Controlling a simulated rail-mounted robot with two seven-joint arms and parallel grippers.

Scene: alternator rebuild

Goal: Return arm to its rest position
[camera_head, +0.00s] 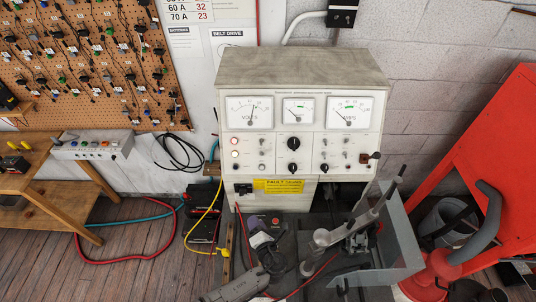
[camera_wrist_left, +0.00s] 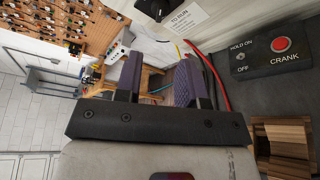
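My left gripper (camera_head: 264,240) is low in front of the grey test bench (camera_head: 303,66) in the head view, near its lower left front. In the left wrist view its two purple-grey fingers (camera_wrist_left: 160,80) stand apart with nothing held between them. A dark box with a red CRANK button (camera_wrist_left: 281,45) lies beyond and right of the fingers, apart from them. A metal lever arm (camera_head: 352,226) slants up at the bench's lower right; my left gripper is left of it and not touching it. My right gripper does not show.
A red cabinet (camera_head: 490,160) stands at the right. A wooden table (camera_head: 38,170) with a grey switch box (camera_head: 92,146) is at the left. Red, blue and yellow cables (camera_head: 120,258) lie on the plank floor. A pegboard (camera_head: 85,65) hangs behind.

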